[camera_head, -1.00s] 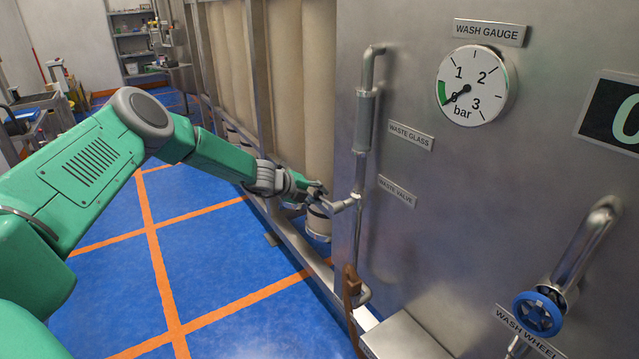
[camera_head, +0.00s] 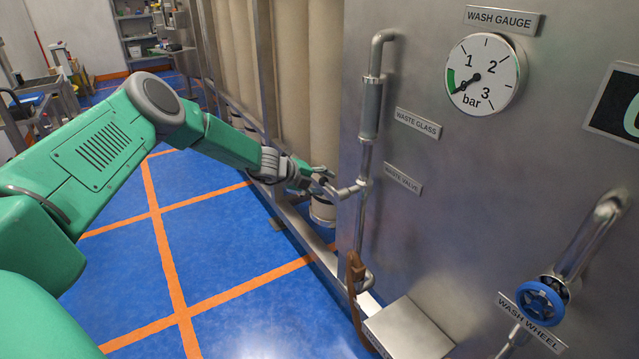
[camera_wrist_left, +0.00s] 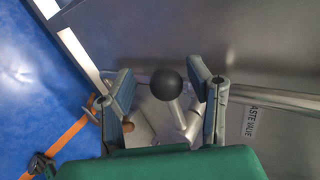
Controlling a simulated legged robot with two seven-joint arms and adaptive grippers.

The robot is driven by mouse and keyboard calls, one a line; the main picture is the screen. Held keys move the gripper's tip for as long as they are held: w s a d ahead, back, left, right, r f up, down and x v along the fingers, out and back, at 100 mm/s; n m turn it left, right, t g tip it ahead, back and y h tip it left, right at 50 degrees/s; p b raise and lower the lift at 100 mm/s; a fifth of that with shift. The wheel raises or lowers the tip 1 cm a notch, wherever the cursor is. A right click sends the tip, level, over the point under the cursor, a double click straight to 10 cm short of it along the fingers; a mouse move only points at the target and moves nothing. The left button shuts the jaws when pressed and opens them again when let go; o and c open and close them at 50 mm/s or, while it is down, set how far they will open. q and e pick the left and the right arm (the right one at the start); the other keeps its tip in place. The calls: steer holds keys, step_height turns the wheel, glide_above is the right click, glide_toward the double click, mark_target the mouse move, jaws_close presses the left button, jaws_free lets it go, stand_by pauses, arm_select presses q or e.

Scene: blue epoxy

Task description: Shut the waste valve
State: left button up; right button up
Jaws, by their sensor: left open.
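The waste valve is a metal lever (camera_head: 348,191) that sticks out from the vertical pipe, beside the plate reading WASTE VALVE (camera_head: 403,178). It points left toward my left gripper (camera_head: 325,183). In the left wrist view the lever's round black knob (camera_wrist_left: 166,84) lies between the two fingers of my left gripper (camera_wrist_left: 160,74). The fingers are open, with a gap on both sides of the knob. The metal lever stem (camera_wrist_left: 184,118) runs down and right from the knob. In the head view the knob is mostly hidden by the fingers. My right gripper is not in view.
The steel panel (camera_head: 450,210) stands close to the right of my left gripper. It carries the wash gauge (camera_head: 483,75) and the blue wash wheel (camera_head: 541,301). Blue floor (camera_head: 230,260) is clear at left.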

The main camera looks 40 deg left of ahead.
arm_select(q)
steer(key=v, duration=1.2)
steer(key=shift+f, duration=0.1)
steer(key=shift+w+a, duration=0.1)
